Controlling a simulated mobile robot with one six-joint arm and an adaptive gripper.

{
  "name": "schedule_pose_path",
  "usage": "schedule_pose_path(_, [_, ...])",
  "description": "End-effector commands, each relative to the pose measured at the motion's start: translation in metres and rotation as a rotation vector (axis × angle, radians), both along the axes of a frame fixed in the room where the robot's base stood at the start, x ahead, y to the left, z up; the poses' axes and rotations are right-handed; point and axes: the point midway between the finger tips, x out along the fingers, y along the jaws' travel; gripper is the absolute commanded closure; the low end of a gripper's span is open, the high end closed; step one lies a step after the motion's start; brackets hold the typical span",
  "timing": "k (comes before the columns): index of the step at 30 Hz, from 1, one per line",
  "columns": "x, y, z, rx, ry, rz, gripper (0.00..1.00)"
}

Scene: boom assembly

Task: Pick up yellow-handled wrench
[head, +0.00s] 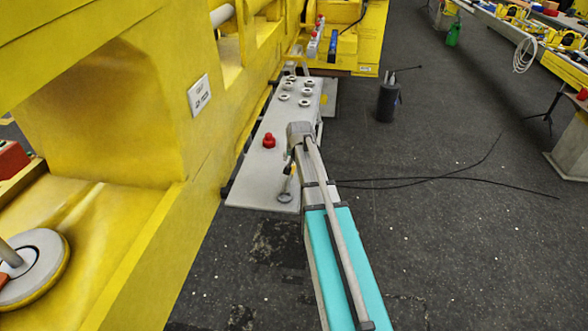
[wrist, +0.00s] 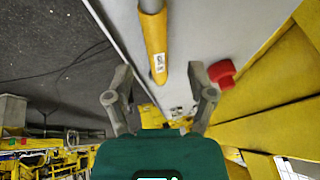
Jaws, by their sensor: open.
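The yellow-handled wrench (wrist: 154,45) lies on the grey plate in the wrist view. Its yellow handle has a small white label and runs up to the top edge, where a short grey part shows and the rest is cut off. My gripper (wrist: 159,72) is open and empty. Its two fingers stand apart on either side of the line of the handle, whose near end shows between the fingertips. I cannot tell the height gap.
The grey plate (head: 246,177) runs along a large yellow structure (head: 150,215) on its left. A red knob (head: 269,141) stands on it, also right of the handle in the wrist view (wrist: 222,73). Several round metal pieces sit farther back. Dark floor (head: 460,230) with cables lies right.

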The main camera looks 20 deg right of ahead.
Motion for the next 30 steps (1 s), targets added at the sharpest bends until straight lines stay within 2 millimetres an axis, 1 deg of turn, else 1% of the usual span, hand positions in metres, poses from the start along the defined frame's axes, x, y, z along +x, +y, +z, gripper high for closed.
schedule_pose_path(6, [0.0,0.0,0.0,0.0,0.0,0.0,0.29])
schedule_pose_path(11, [0.002,-0.001,-0.006,0.0,0.0,0.001,0.29])
schedule_pose_path(24, [0.016,-0.007,-0.037,0.0,-0.001,0.001,0.29])
schedule_pose_path(30, [0.02,-0.008,-0.046,0.0,-0.001,0.001,0.29])
